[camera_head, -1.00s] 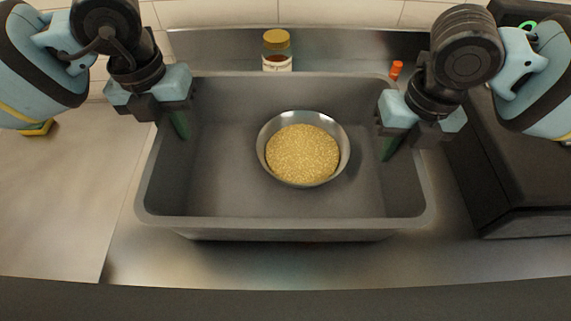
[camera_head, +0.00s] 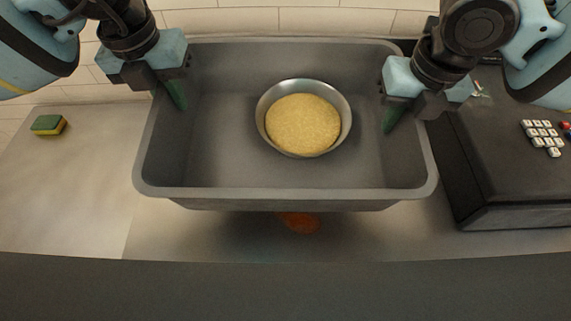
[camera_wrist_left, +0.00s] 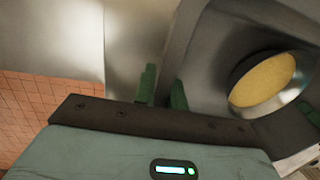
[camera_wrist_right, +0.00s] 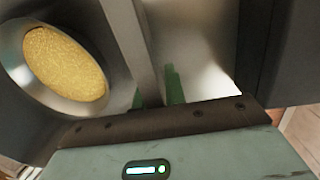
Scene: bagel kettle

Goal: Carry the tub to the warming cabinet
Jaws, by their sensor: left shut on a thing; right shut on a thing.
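The tub (camera_head: 230,196) is a deep grey rectangular basin, seen from above in the head view and held up over the metal counter. A round metal bowl (camera_head: 342,123) of pale yellow grainy stuff (camera_head: 303,123) sits inside it. My left gripper (camera_head: 172,92) is shut on the tub's left wall, with one green finger inside. My right gripper (camera_head: 394,115) is shut on the right wall in the same way. Both wrist views show the green fingers astride a wall, left (camera_wrist_left: 163,88) and right (camera_wrist_right: 156,92). The warming cabinet cannot be made out with certainty.
A dark box (camera_head: 500,165) with white keys (camera_head: 542,134) stands close at the tub's right. A green and yellow sponge (camera_head: 48,124) lies on the pale counter (camera_head: 70,190) at left, which is otherwise clear. An orange-red thing (camera_head: 299,222) shows partly under the tub's front edge.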

